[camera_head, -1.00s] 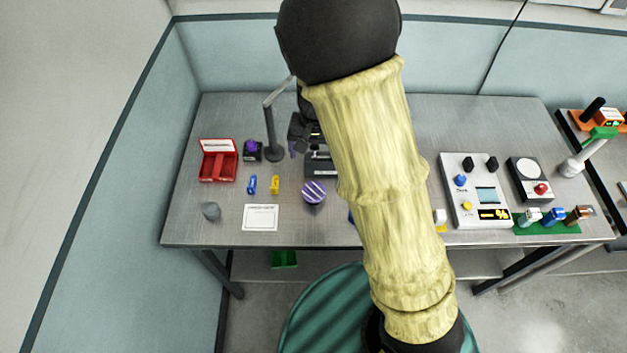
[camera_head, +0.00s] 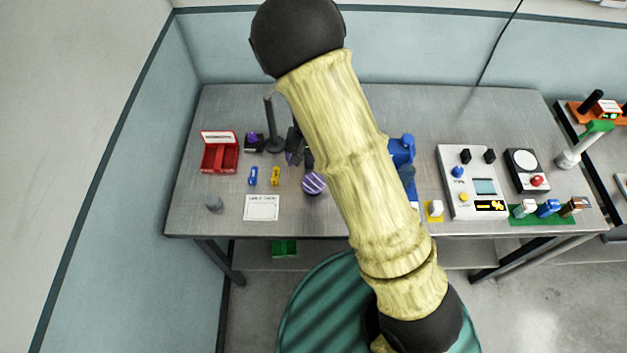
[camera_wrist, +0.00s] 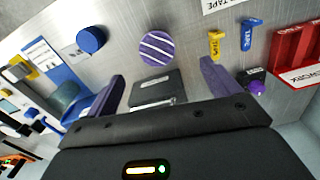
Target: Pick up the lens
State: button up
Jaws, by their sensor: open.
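No object is plainly marked as the lens, so I cannot tell for sure which it is. A round purple-and-white striped piece (camera_head: 313,183) lies on the metal bench left of my arm; it also shows in the wrist view (camera_wrist: 157,47), beyond the fingertips. A small purple round piece (camera_head: 253,138) sits on a black block beside the red box; it also shows at right in the wrist view (camera_wrist: 256,87). My gripper (camera_wrist: 162,73) is open, its purple fingers wide apart with nothing held between them. In the head view my arm hides most of it.
A dark flat block (camera_wrist: 155,89) lies below the fingers. A lamp stand (camera_head: 273,135), red box (camera_head: 219,168), blue and yellow tape pieces (camera_head: 275,176) and a white card (camera_head: 261,208) are near. A white control panel (camera_head: 470,185) and blue device (camera_head: 403,150) stand to the right.

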send_over(313, 182)
jog(key=shift+s+a+f+p, duration=0.1)
jog(key=shift+a+f+p, duration=0.05)
jog(key=shift+f, duration=0.95)
jog(key=shift+s+a+f+p, duration=0.1)
jog(key=shift+a+f+p, duration=0.05)
jog(key=shift+f, duration=0.95)
jog(key=f+p, duration=0.1)
jog(key=f, duration=0.1)
jog(key=f+p, duration=0.1)
jog(key=f, duration=0.1)
jog(key=shift+w+d, duration=0.15)
jog(key=shift+d, duration=0.25)
jog(key=shift+f, duration=0.6)
jog(key=c, duration=1.1)
jog(key=shift+r, duration=0.1)
jog(key=shift+c, duration=0.2)
